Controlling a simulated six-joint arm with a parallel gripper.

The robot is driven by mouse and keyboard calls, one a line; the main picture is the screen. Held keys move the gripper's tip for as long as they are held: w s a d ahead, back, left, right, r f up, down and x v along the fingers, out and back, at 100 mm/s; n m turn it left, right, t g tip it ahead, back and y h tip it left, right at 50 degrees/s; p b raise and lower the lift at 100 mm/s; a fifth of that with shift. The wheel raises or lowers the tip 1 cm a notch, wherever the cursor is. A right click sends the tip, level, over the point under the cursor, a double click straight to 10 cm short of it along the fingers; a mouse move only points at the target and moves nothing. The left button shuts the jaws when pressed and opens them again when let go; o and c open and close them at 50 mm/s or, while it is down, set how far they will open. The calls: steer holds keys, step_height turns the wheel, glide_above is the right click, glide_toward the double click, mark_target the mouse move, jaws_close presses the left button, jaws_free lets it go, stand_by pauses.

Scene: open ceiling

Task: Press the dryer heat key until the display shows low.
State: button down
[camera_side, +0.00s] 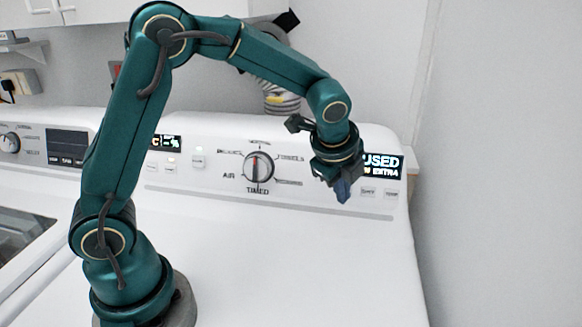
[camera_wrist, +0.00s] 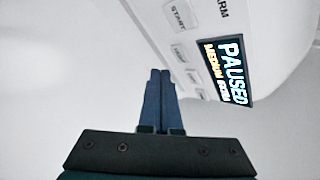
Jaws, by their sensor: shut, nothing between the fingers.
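The dryer display (camera_side: 383,166) is lit at the right of the control panel, partly hidden by my gripper in the side view. My gripper (camera_side: 343,198) is shut and empty, pointing down in front of the panel. Its fingertips (camera_wrist: 160,72) appear apart from the keys in the wrist view.
A START key (camera_wrist: 180,15) and other small keys (camera_wrist: 179,53) lie on the panel in the wrist view. A round selector knob (camera_side: 258,167) sticks out left of my gripper. A wall (camera_side: 500,180) stands at the right.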

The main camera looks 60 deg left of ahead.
steer(key=shift+w+a+f, duration=0.25)
steer(key=shift+w+a, duration=0.2)
steer(key=shift+a, duration=0.05)
steer(key=shift+w, duration=0.1)
stand_by(1.7)
steer(key=shift+w+a+f, duration=0.1)
steer(key=shift+w+a, duration=0.1)
steer(key=shift+a, duration=0.05)
steer(key=shift+w+a+f, duration=0.15)
steer(key=shift+w+a, duration=0.1)
steer(key=shift+a, duration=0.05)
stand_by(0.8)
steer(key=shift+d, duration=0.1)
steer(key=shift+s+d+r, duration=0.3)
steer(key=shift+s+d, duration=0.2)
steer(key=shift+s, duration=0.05)
stand_by(0.4)
steer(key=shift+s+d+r, duration=0.45)
steer(key=shift+s+d, duration=0.4)
steer(key=shift+s+d+r, duration=0.4)
steer(key=shift+s+d, duration=0.4)
steer(key=shift+s, duration=0.05)
stand_by(1.6)
